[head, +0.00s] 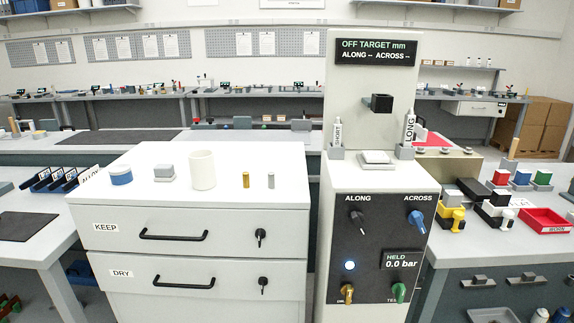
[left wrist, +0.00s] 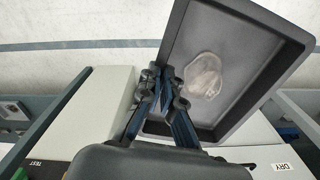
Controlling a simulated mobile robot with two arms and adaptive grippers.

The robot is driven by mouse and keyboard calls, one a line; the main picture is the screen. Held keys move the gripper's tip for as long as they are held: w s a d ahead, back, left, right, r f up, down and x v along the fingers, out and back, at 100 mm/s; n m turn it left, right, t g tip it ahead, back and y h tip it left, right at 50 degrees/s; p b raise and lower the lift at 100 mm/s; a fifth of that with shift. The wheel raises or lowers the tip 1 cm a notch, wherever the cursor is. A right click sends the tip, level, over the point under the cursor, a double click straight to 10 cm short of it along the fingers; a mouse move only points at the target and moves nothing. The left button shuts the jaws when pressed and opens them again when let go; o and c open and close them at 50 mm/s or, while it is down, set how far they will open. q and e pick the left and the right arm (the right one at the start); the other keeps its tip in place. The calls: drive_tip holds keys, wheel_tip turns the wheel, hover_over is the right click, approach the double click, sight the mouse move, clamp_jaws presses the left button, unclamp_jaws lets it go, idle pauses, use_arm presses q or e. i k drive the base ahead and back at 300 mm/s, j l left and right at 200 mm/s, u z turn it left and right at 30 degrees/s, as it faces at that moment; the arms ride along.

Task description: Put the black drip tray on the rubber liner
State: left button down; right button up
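The black drip tray (left wrist: 235,65) is a shallow dark rectangular tray, seen in the left wrist view. A clear, wet-looking patch (left wrist: 203,75) lies on its floor. My left gripper (left wrist: 165,82) has its fingers at the tray's rim and appears shut on it. The tray is tilted in that picture and partly covers the drawer cabinet behind it. The head view shows neither the tray nor either gripper. A flat black mat (head: 28,226) on the left table may be the rubber liner; a larger dark mat (head: 118,137) lies farther back. I cannot tell which is the liner.
A white drawer cabinet (head: 190,238) carries a white cup (head: 202,170) and several small items. The test machine (head: 375,120) stands to its right. Black holders (head: 58,180) stand behind the left mat. A red tray (head: 545,221) and colored blocks occupy the right table.

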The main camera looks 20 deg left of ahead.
sight(19, 225)
drive_tip(key=k+j, duration=0.1)
drive_tip(key=j, duration=0.35)
drive_tip(key=k+j, duration=0.1)
drive_tip(key=j, duration=0.8)
drive_tip(key=k+j, duration=0.15)
drive_tip(key=j, duration=0.3)
drive_tip(key=k+j, duration=0.1)
drive_tip(key=j, duration=0.4)
drive_tip(key=k+j, duration=0.1)
drive_tip(key=j, duration=0.35)
